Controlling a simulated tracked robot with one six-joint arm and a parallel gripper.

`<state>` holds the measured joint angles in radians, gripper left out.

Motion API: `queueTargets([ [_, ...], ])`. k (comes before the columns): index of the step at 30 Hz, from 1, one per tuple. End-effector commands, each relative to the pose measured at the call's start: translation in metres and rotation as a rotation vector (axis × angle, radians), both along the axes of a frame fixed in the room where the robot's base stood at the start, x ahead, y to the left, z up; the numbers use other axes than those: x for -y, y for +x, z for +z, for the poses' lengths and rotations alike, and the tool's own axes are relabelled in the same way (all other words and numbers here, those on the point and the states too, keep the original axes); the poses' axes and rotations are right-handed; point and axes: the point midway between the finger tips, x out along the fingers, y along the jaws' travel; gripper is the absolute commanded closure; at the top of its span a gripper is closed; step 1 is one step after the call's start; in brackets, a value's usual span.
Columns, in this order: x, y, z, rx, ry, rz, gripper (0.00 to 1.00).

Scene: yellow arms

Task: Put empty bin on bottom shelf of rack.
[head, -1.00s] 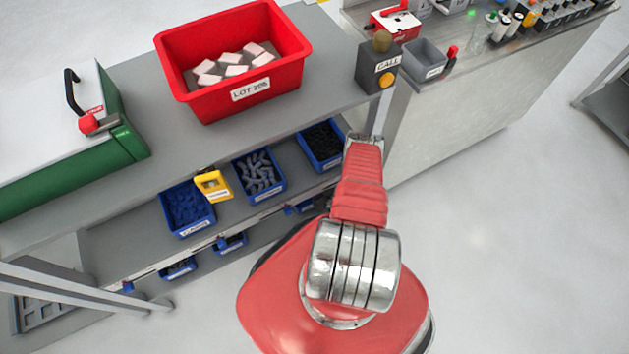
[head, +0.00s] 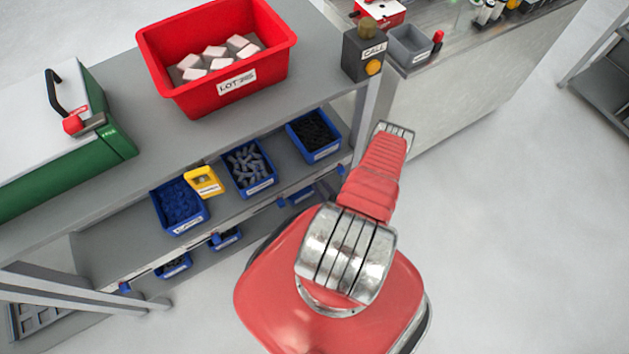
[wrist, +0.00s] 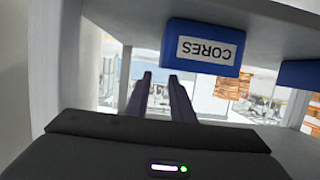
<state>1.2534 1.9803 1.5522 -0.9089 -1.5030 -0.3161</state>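The rack (head: 90,250) stands left of my arm in the head view, with blue bins on its shelves. On the middle shelf, one blue bin (head: 180,203) holds blue parts, one (head: 248,167) grey parts and one (head: 313,137) dark contents. Lower blue bins (head: 226,238) are partly hidden under that shelf. I cannot tell which blue bin is empty. In the wrist view, a blue bin labelled CORES (wrist: 203,47) appears upside down beyond my gripper (wrist: 160,77). My gripper's two dark fingers are apart with nothing between them. It is not visible in the head view.
A red bin (head: 205,92) with white blocks and a green case (head: 60,165) stand on the top surface. A grey bin (head: 408,47) and a call box (head: 362,55) are to the right.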

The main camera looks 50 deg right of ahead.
Motion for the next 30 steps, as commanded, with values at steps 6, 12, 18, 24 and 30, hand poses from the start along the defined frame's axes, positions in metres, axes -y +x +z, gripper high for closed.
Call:
queueTargets([
  [6, -0.004, -0.015, 0.005, 0.000, 0.000, -0.002, 0.78],
  [12, -0.006, -0.018, 0.006, 0.001, 0.000, 0.000, 0.78],
  [18, -0.006, -0.018, 0.006, 0.001, 0.000, 0.000, 0.78],
  [24, -0.006, -0.018, 0.006, 0.001, 0.000, 0.000, 0.78],
  [30, -0.006, -0.018, 0.006, 0.001, 0.000, 0.000, 0.78],
])
